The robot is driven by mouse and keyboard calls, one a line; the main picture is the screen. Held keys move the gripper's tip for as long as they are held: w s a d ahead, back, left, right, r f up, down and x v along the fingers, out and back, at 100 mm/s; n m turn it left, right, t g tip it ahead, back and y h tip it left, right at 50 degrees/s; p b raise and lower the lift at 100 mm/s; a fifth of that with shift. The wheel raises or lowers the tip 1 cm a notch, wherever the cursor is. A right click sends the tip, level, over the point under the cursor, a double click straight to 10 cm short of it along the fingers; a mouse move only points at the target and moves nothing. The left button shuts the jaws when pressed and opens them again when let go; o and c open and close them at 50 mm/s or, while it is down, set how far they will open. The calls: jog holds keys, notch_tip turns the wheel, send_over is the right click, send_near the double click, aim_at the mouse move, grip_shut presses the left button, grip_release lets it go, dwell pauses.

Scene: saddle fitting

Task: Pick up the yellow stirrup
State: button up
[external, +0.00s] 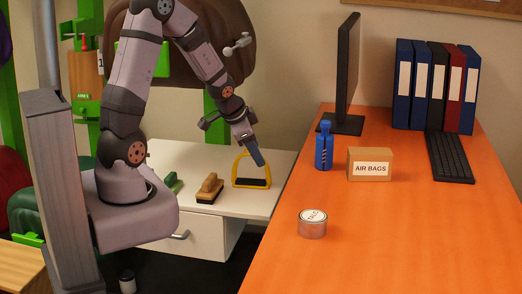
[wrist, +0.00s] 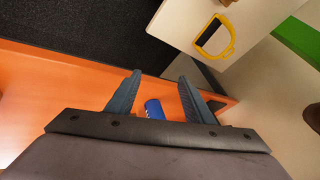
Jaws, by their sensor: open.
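The yellow stirrup (external: 251,183), with a black tread, is on the white drawer unit's top in the external view. My gripper (external: 259,160) overlaps the stirrup's right side in that picture. In the wrist view the stirrup (wrist: 208,31) is at the upper right, beyond and outside my fingers, so the two are apart. My gripper (wrist: 159,75) is open, with nothing held. A blue bottle (wrist: 153,108) shows between the fingers, farther away over the orange desk.
A wooden-handled brush (external: 209,187) and a green object (external: 173,183) are left of the stirrup. The orange desk (external: 400,235) at the right bears the blue bottle (external: 324,147), an air bags box (external: 370,165), a tape roll (external: 312,224) and a monitor (external: 347,75).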

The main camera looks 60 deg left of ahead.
jog(key=w+a+f+m+t+b, duration=0.3)
jog(key=a+f+m+t+b, duration=0.3)
jog(key=a, duration=0.6)
jog(key=w+a+f+m+t+b, duration=0.35)
jog(key=a+f+b, duration=0.3)
jog(key=a, duration=0.55)
jog(key=shift+m, duration=0.45)
jog(key=shift+r+x, duration=0.2)
jog(key=shift+x, duration=1.4)
jog(key=shift+r+x, duration=0.25)
jog(key=shift+x, duration=1.35)
jog(key=shift+d, duration=0.15)
grip_shut()
